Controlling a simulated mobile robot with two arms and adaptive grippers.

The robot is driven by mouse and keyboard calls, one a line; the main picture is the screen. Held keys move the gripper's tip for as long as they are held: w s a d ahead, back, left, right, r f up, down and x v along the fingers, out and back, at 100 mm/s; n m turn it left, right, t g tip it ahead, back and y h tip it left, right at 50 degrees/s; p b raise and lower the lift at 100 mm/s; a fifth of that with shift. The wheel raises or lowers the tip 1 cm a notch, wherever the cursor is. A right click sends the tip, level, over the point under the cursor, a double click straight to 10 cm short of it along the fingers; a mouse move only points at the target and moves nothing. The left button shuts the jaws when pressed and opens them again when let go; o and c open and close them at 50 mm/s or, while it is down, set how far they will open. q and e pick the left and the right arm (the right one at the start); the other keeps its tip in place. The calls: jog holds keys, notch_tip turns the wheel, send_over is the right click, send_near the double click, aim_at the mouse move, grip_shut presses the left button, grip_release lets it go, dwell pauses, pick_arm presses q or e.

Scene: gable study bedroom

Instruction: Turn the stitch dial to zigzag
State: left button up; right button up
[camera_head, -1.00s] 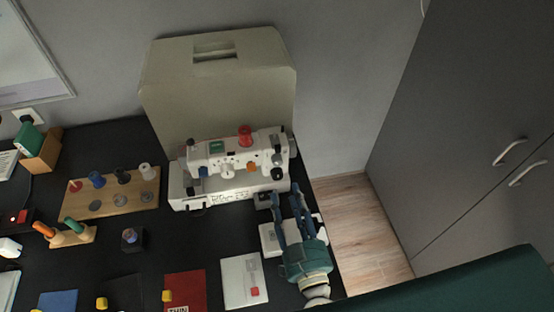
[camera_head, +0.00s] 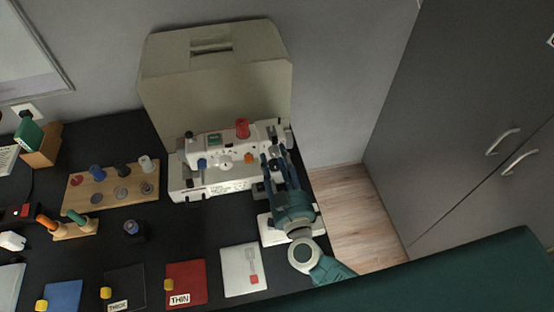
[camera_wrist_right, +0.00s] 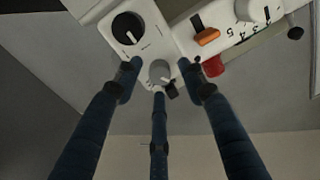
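The white sewing machine (camera_head: 222,187) stands at the back right of the black desk. My right gripper (camera_head: 272,158) is at its right end, fingers toward the front panel. In the right wrist view, a grey knob (camera_wrist_right: 160,71) with a pointer line lies between the spread fingertips of my right gripper (camera_wrist_right: 158,78); I cannot tell whether they touch it. A black dial (camera_wrist_right: 128,27) with a white pointer sits beside it on the same panel. Which knob is the stitch dial is not readable. The right fingers hide part of the panel in the head view. My left gripper is out of view.
An orange lever (camera_wrist_right: 208,37) and a numbered white dial (camera_wrist_right: 250,10) are close to the right fingers. A red spool (camera_head: 242,128) tops the machine. A beige cover (camera_head: 215,85) stands behind. A wooden spool board (camera_head: 108,199) and fabric cards, including a red one (camera_head: 186,284), lie left and in front.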

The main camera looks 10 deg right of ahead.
grip_shut()
jog(key=shift+m, duration=1.3)
jog(key=m, duration=0.2)
jog(key=shift+m, duration=0.3)
jog(key=m, duration=0.3)
jog(key=shift+f+m+b, duration=0.1)
jog(key=shift+m+b, duration=0.55)
jog(key=shift+m, duration=1.25)
